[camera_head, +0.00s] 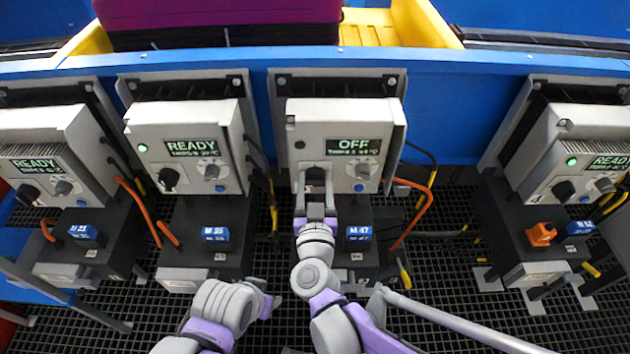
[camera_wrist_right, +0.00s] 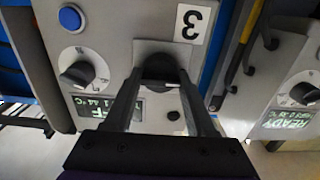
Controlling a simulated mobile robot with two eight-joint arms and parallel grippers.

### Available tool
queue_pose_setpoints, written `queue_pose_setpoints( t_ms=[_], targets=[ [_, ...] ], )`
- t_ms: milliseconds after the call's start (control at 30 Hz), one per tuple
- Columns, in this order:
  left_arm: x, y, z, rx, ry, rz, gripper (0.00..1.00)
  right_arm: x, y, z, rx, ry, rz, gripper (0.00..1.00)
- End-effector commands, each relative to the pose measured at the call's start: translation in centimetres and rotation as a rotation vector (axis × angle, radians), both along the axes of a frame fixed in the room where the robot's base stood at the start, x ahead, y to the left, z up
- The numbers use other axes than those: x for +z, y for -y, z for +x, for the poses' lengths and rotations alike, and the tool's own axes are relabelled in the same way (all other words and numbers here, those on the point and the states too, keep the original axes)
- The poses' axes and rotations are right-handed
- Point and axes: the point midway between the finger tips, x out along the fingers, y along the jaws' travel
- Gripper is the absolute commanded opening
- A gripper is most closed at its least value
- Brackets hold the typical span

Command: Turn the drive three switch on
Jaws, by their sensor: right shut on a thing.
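The third drive box (camera_head: 345,125) is grey. Its display (camera_head: 353,147) reads OFF. My right gripper (camera_head: 315,178) reaches its front panel and is shut on the dark rotary switch (camera_wrist_right: 160,68), left of the box's second knob (camera_head: 362,170). In the right wrist view, the two fingers of the right gripper (camera_wrist_right: 160,82) stand on either side of the switch. An upside-down label 3 (camera_wrist_right: 192,24) is beside it. The fingers partly cover the switch and the display there. Of my left arm, only links show at the bottom of the head view.
Other drive boxes with READY displays and green lights stand left (camera_head: 185,145) (camera_head: 45,165) and right (camera_head: 580,155). An orange piece (camera_head: 541,234) sits on the right drive's motor. Orange cables (camera_head: 412,215) hang between the drives. A blue rail (camera_head: 450,100) runs behind.

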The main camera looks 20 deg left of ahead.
Motion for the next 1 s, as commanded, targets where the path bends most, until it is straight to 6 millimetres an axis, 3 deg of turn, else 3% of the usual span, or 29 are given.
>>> queue_pose_setpoints(
  t_ms=[367, 1000],
  targets=[
    [0.5, 0.0, 0.0, 0.000, 0.002, 0.000, 0.50, 0.1, 0.1, 0.0, 0.000, -0.036, 0.125, 0.00],
    [1.7, 0.0, -0.1, 0.000, 0.006, 0.000, 0.50, -0.1, 0.3, 0.1, -0.001, -0.198, 0.687, 0.00]
  ],
)
